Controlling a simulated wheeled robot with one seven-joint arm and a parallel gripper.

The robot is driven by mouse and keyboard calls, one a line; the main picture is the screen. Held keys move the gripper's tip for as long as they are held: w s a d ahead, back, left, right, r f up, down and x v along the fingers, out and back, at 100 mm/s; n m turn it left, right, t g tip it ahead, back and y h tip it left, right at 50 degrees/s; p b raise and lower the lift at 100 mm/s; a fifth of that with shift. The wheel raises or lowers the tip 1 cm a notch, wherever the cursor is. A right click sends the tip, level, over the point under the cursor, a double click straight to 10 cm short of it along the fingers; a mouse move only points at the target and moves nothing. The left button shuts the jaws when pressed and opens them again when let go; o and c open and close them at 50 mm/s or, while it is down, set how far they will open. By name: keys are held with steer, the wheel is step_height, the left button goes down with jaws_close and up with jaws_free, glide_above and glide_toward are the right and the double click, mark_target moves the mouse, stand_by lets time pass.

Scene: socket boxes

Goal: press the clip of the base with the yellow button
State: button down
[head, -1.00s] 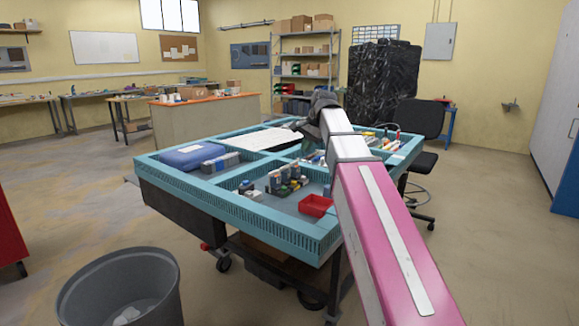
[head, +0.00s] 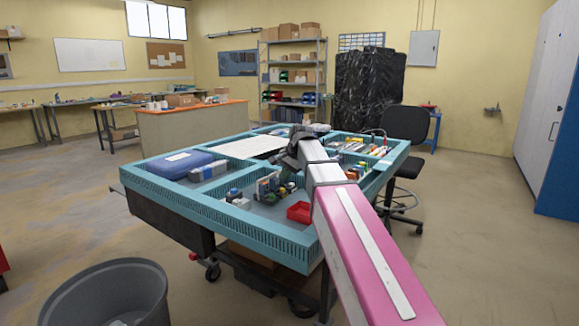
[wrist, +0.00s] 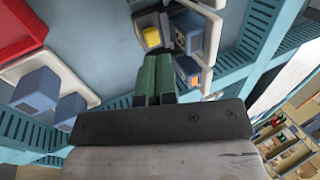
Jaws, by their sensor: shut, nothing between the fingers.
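In the wrist view, the yellow button (wrist: 152,37) sits on a small dark base at the top middle. Its clip cannot be made out. My gripper (wrist: 158,60) has green fingers closed together with nothing between them. The fingertips appear just below the yellow-button base in the picture; whether they touch it cannot be told. The gripper tip is not clear there.
A red tray (wrist: 18,28) lies at the upper left of the wrist view, and blue blocks (wrist: 38,88) stand below it. Teal slotted walls (head: 245,225) border the compartments. A blue case (head: 180,164) lies in the left compartment. A grey bin (head: 108,295) stands on the floor.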

mark_target(275, 178)
steer(key=shift+w+a, duration=1.25)
steer(key=shift+a, duration=0.3)
steer(key=shift+w+a, duration=0.1)
